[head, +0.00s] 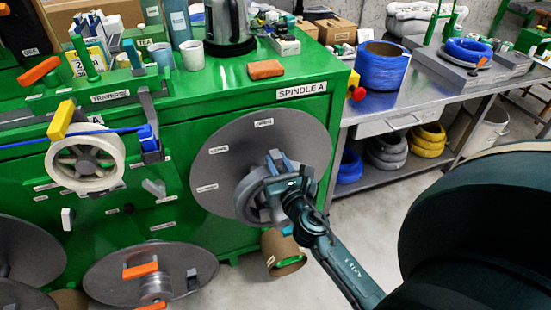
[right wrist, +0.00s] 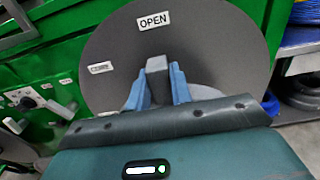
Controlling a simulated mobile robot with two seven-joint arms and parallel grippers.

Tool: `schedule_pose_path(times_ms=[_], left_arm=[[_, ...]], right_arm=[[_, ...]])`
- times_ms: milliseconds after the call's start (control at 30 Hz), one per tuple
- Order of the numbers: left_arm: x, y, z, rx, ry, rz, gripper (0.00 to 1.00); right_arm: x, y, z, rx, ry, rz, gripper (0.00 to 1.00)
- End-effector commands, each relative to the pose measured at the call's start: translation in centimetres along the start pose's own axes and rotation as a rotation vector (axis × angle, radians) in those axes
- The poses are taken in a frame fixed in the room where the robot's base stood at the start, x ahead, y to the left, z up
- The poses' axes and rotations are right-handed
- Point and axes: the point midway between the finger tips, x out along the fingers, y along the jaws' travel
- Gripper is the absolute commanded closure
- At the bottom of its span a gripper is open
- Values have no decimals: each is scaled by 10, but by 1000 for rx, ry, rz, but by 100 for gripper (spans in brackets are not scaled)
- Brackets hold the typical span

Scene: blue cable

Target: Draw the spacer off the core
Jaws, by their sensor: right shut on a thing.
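A large grey disc (head: 222,160) stands upright on the front of the green cabinet, under the SPINDLE A label. A smaller grey ring (head: 247,202), which looks like the spacer, sits in front of the disc's middle. My right gripper (head: 279,167) is at the ring's upper right, its blue fingers closed on a grey part of it. In the right wrist view my right gripper (right wrist: 157,88) has a grey block (right wrist: 157,66) between its fingers, with the disc (right wrist: 205,52) behind. The core is hidden or cannot be told apart from the ring. My left gripper is out of view.
A pale reel (head: 85,162) with blue cable hangs at the left. A flat disc (head: 112,265) with an orange bar is low in front. An orange block (head: 265,69) lies on the cabinet top. A metal bench (head: 430,110) with blue cable coils stands at the right.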

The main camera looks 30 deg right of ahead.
Motion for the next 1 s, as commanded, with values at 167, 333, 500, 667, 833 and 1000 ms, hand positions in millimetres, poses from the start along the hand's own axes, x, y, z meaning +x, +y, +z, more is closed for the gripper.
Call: schedule_pose_path(times_ms=[167, 333, 500, 667, 833, 1000], left_arm=[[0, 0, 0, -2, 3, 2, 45], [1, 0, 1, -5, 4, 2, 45], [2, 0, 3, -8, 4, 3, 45], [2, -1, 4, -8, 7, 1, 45], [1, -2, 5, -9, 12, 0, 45], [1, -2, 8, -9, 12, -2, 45]], right_arm=[[-11, 0, 0, 0, 0, 0, 100], [-22, 0, 0, 1, 0, 0, 100], [-32, 0, 0, 0, 0, 0, 100], [-41, 0, -1, 1, 0, 0, 100], [-52, 0, -1, 0, 0, 0, 100], [-62, 0, -1, 1, 0, 0, 100]])
